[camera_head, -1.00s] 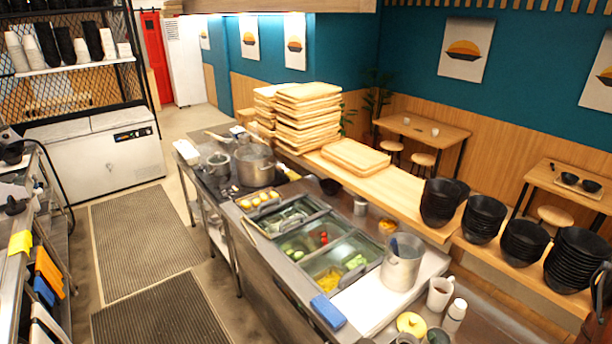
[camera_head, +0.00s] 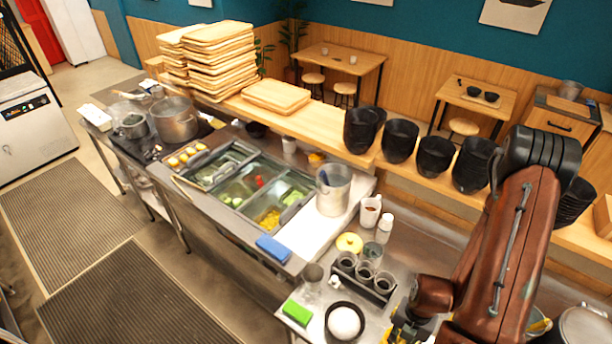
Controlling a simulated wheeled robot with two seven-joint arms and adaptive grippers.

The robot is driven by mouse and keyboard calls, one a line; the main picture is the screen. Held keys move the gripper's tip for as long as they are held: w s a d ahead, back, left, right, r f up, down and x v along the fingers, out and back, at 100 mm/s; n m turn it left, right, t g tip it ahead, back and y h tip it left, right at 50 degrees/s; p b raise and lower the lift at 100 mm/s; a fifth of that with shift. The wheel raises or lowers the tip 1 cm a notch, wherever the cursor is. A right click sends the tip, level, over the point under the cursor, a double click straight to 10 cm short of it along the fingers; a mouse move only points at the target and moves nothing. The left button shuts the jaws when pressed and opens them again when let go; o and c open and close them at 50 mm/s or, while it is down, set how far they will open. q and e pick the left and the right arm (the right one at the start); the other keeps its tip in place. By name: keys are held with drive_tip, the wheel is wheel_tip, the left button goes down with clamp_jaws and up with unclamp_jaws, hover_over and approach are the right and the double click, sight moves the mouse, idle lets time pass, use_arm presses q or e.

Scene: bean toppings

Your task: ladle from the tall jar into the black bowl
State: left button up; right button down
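A tall metal container (camera_head: 333,194) stands on the white board beside the sunken food pans, with a blue handle showing inside its rim. I cannot tell whether this is the task's jar. A black bowl (camera_head: 331,336) with a white mound in it sits at the bottom centre on the steel counter. My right arm comes in from the right. My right gripper (camera_head: 408,327) is low in the view, to the right of the black bowl and apart from it. Its fingers are small and partly cut off, so its opening is unclear. My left gripper is out of view.
A dark rack with several small jars (camera_head: 365,279) stands behind the bowl. A green block (camera_head: 297,313), a glass (camera_head: 312,279), a blue block (camera_head: 273,249), a mug (camera_head: 369,212) and a white bottle (camera_head: 385,226) stand nearby. Stacked black bowls (camera_head: 399,141) line the wooden ledge.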

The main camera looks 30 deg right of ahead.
sight(405, 342)
wheel_tip(405, 342, down, 7)
drive_tip(key=b, duration=0.7)
drive_tip(key=r+p, duration=0.1)
drive_tip(key=r+y+p, duration=0.1)
drive_tip(key=p, duration=0.1)
drive_tip(key=d+r+y+p, duration=0.1)
drive_tip(key=r+p, duration=0.1)
drive_tip(key=shift+w+g, duration=0.25)
drive_tip(key=shift+g, duration=0.15)
drive_tip(key=shift+h, duration=0.4)
drive_tip(key=r+p, duration=0.6)
drive_tip(key=a+r+p, duration=0.1)
drive_tip(key=r+p, duration=0.2)
drive_tip(key=shift+s+r, duration=0.15)
drive_tip(key=shift+s, duration=0.1)
drive_tip(key=shift+s+r+p, duration=0.15)
drive_tip(key=shift+p, duration=0.3)
drive_tip(key=shift+s+a+f+t+h, duration=0.15)
drive_tip(key=shift+s+f+t+h, duration=0.1)
drive_tip(key=shift+f+h, duration=0.15)
drive_tip(key=shift+s+a+f+t+h, duration=0.1)
drive_tip(key=shift+s+f+t+h, duration=0.15)
drive_tip(key=shift+f+h, duration=0.15)
drive_tip(key=shift+w+a+f, duration=0.1)
drive_tip(key=shift+w+f, duration=0.1)
drive_tip(key=shift+s+f+t, duration=0.15)
drive_tip(key=shift+t, duration=0.25)
drive_tip(key=shift+s+f, duration=0.1)
drive_tip(key=shift+f, duration=0.05)
